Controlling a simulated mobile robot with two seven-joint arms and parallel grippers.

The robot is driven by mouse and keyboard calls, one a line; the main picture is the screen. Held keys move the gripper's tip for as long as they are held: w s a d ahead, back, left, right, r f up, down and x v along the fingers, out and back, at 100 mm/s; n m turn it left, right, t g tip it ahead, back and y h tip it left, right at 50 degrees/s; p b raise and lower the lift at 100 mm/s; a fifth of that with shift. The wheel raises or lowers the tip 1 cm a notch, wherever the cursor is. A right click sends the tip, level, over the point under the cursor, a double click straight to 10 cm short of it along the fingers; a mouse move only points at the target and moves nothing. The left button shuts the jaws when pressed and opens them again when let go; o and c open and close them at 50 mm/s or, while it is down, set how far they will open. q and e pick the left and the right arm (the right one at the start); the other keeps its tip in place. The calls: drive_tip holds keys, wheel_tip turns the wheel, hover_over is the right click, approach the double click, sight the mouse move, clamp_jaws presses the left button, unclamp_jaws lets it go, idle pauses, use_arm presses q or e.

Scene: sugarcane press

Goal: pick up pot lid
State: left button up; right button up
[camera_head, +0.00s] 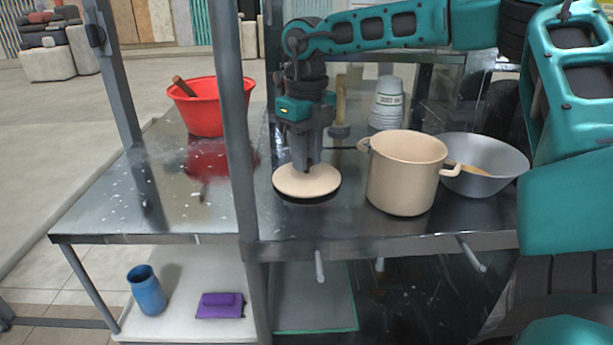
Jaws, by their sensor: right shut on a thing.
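The pot lid (293,184) is a flat, round, cream disc at the middle of the metal counter. A dark shadow shows under its front edge; I cannot tell whether it touches the counter. My right gripper (306,166) points straight down over the lid and is shut on it near its centre. The fingers hide the part of the lid they hold. The cream pot (404,176) stands open and upright just right of the lid, with a handle on each side. My left gripper is not in view.
A grey bowl (490,172) stands right of the pot. Stacked cups (386,105) stand behind it. A red basin (208,112) is at the left. A metal post (236,150) rises left of the lid. A blue cup (147,291) and a purple item (220,307) are on the lower shelf.

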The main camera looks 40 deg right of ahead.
clamp_jaws()
